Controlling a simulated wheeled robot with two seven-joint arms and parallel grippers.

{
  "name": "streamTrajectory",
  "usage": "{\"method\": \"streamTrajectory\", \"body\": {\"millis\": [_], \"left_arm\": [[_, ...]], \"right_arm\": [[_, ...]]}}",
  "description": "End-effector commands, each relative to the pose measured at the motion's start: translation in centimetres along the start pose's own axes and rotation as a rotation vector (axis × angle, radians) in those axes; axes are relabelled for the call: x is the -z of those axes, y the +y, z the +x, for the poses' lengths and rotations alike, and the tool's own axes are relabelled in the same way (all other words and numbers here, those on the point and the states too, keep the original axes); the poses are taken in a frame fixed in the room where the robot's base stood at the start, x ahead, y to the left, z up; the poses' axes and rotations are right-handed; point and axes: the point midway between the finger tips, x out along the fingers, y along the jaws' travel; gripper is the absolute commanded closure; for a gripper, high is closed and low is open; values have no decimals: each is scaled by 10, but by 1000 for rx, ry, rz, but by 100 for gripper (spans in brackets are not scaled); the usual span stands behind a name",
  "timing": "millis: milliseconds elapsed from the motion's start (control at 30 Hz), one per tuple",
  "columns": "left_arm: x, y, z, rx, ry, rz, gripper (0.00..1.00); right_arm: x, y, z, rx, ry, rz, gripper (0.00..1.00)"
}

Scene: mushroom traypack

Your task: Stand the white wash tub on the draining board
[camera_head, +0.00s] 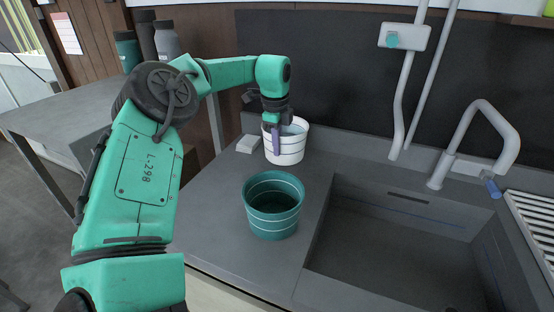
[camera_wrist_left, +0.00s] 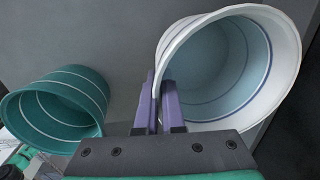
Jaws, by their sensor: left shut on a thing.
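The white wash tub (camera_head: 291,151) stands upright at the back of the grey counter, left of the sink. My left gripper (camera_head: 275,143) is shut on the near left part of its rim. In the left wrist view, the purple fingers of the gripper (camera_wrist_left: 158,105) pinch the wall of the white tub (camera_wrist_left: 283,38), one finger inside and one outside. The tub's inside is pale blue and looks empty. The ribbed draining board (camera_head: 533,222) is at the right edge, beyond the sink. My right gripper is in neither view.
A green tub (camera_head: 272,222) stands in front of the white one; it also shows in the left wrist view (camera_wrist_left: 75,92). The sink (camera_head: 395,245) and the tap (camera_head: 478,135) lie between the tubs and the draining board. A small pale block (camera_head: 248,144) lies left of the white tub.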

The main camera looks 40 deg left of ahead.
Motion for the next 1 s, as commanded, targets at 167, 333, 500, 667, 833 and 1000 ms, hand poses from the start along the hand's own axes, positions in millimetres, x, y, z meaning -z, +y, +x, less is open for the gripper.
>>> {"method": "streamTrajectory", "body": {"millis": [167, 333, 500, 667, 833, 1000], "left_arm": [[1, 2, 27, 2, 3, 1, 100], [1, 3, 41, 7, 2, 0, 100], [1, 3, 41, 7, 2, 0, 100], [0, 5, 45, 1, 0, 1, 72], [0, 5, 45, 0, 0, 1, 65], [0, 4, 43, 0, 0, 1, 65]], "right_arm": [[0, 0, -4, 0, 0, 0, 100], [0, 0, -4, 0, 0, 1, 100], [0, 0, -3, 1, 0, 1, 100], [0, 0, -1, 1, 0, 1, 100], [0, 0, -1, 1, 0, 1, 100], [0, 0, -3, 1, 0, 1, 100]]}}
